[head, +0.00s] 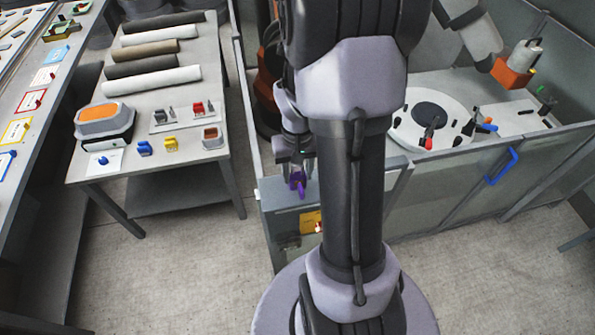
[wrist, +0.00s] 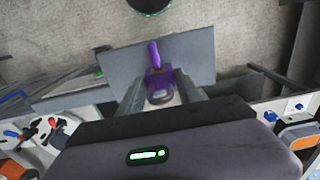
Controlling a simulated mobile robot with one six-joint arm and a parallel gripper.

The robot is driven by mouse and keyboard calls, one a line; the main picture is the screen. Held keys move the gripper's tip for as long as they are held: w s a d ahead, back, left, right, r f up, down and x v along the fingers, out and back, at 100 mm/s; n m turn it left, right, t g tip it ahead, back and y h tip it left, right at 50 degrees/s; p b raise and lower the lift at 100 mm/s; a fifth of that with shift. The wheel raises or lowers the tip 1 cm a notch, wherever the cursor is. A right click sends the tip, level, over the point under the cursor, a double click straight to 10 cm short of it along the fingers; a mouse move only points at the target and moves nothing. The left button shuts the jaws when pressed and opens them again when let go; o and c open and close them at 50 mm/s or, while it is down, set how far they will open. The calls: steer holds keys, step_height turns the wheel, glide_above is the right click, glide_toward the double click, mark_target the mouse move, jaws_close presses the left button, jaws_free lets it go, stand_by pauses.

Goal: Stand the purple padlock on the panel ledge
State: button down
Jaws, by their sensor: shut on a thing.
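The purple padlock (head: 297,181) is between the fingers of my gripper (head: 295,165) in the head view, at the top of the grey panel (head: 277,220). In the wrist view the padlock (wrist: 153,76) sits between the two fingertips of my gripper (wrist: 160,88), with a purple tab pointing away from the gripper. My gripper is shut on it. The panel's grey top (wrist: 195,58) shows around and beyond the padlock. Whether the padlock touches the ledge cannot be told. Part of the panel is hidden by my arm in the head view.
A yellow label (head: 310,222) is on the panel front. A table (head: 190,165) at left holds rolls, an orange-topped box (head: 103,115), and blue and yellow padlocks. A fenced cell with a round white table (head: 405,133) and another arm is at right. Grey floor lies in front.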

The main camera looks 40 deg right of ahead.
steer(key=shift+f, duration=0.2)
steer(key=shift+f, duration=0.15)
steer(key=c, duration=0.8)
jaws_free()
steer(key=shift+r, duration=0.2)
